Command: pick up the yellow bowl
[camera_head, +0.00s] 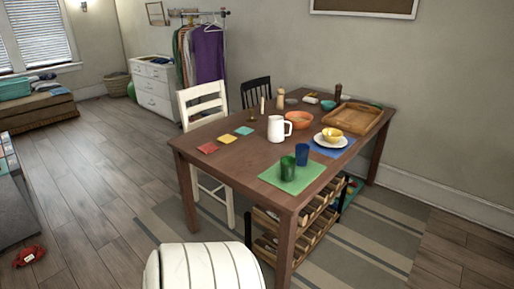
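The yellow bowl (332,133) stands upright on a white plate (319,140) near the right side of the brown wooden table (222,162). The plate rests on a blue mat (328,152). An orange bowl (299,118) stands a little further back and to the left, apart from it. A white pitcher (276,129) stands left of the plate. Neither of my grippers shows in the head view.
A green cup (288,168) and a blue cup (302,155) stand in front of the plate. A wooden tray (358,119) lies behind the bowl. Chairs (203,104) stand at the table. Open floor (100,190) lies to the left.

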